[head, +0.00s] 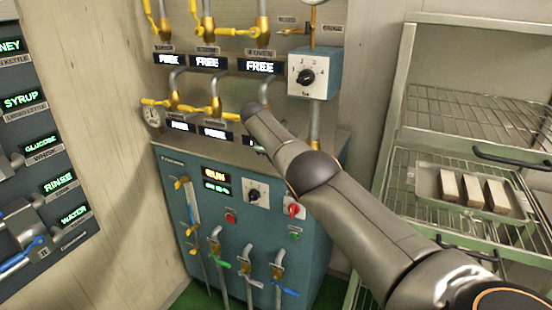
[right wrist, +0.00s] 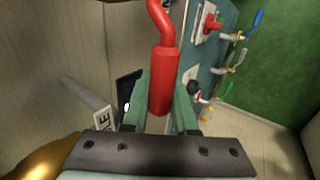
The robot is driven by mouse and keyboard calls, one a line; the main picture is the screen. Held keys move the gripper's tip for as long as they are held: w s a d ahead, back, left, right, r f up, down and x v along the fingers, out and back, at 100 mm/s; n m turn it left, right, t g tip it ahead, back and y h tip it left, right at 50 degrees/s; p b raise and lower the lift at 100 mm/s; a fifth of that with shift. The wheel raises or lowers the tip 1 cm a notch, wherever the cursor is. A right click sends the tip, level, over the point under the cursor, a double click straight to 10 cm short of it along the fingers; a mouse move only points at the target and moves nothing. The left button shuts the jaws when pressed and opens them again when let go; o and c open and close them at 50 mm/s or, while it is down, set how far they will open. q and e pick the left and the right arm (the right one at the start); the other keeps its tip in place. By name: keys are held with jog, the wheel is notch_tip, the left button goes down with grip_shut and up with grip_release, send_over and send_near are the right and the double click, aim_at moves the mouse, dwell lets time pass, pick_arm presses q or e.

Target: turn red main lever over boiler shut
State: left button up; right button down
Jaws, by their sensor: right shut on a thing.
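The red main lever (right wrist: 164,80) stands between the green fingers of my right gripper (right wrist: 163,102) in the right wrist view. The gripper is shut on its thick red grip, and a thinner bent red rod runs on from the grip toward the top. In the head view my right arm reaches up from the lower right to the wall panel above the teal boiler cabinet (head: 213,257). There the arm hides the lever and the gripper's fingers. My left gripper is not in view.
Yellow-handled valves (head: 210,105) and lit displays sit beside my right arm. A dial box (head: 313,74) is just above it. The boiler front carries a red knob (head: 294,210) and several small taps. A wire rack (head: 480,110) with a tray of bars stands at right.

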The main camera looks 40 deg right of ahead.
jog(key=shift+s+f, duration=0.1)
jog(key=c, duration=1)
grip_release()
jog(key=p+v, duration=0.2)
jog(key=shift+a+r, duration=0.1)
jog(key=shift+r, duration=0.3)
jog(key=v, duration=1)
jog(key=shift+b, duration=0.4)
jog(key=shift+f, duration=0.1)
